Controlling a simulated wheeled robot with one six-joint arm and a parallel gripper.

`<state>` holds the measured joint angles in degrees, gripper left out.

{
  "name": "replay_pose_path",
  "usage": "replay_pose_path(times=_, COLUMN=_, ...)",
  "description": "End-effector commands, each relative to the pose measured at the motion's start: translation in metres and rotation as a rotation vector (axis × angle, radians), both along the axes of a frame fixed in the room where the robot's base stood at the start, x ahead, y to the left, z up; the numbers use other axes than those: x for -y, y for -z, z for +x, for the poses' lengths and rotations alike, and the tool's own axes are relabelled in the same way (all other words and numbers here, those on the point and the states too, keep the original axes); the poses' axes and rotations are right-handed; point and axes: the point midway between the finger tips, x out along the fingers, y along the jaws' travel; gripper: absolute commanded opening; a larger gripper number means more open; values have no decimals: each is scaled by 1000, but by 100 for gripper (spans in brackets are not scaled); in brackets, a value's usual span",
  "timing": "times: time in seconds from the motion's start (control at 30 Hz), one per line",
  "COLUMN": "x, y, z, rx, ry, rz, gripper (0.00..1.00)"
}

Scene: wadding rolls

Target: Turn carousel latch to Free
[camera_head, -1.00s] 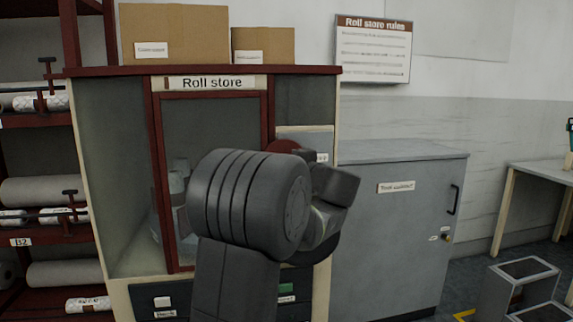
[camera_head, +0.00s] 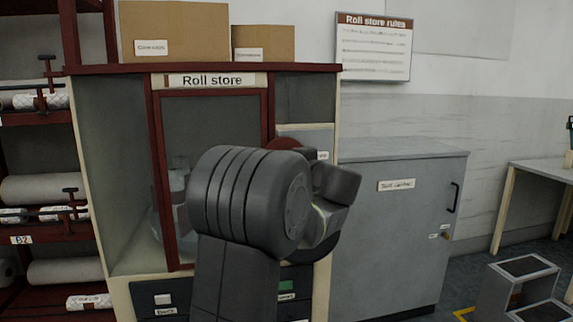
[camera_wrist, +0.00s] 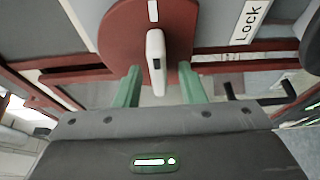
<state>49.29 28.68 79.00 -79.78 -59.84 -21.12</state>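The carousel latch is a white lever (camera_wrist: 156,62) on a round red plate (camera_wrist: 118,28) in the wrist view. The plate's top edge shows in the head view (camera_head: 284,143), behind my arm. A white label reading "Lock" (camera_wrist: 250,20) is beside the plate, and a white mark (camera_wrist: 153,11) is on the plate in line with the lever. My gripper (camera_wrist: 160,84) is open, with its green fingers apart on either side of the lever's near end. I see a gap on each side; contact is not clear. No "Free" label is readable. In the head view my arm hides the fingers.
The Roll store cabinet (camera_head: 105,170) has a red-framed window (camera_head: 156,190) left of the plate. A grey tool cabinet (camera_head: 400,240) stands to the right. A dark bracket-like handle (camera_wrist: 262,98) is right of my fingers in the wrist view. Grey steps (camera_head: 520,285) stand on the floor at right.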

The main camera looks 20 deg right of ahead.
Motion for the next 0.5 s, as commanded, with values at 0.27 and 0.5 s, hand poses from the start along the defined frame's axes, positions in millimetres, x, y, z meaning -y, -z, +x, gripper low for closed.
replay_pose_path(times=0.27, x=9, y=-2, z=-50, rx=-1, ry=6, rz=-1, gripper=36)
replay_pose_path(times=0.5, x=17, y=-1, z=-103, rx=-1, ry=5, rz=1, gripper=36)
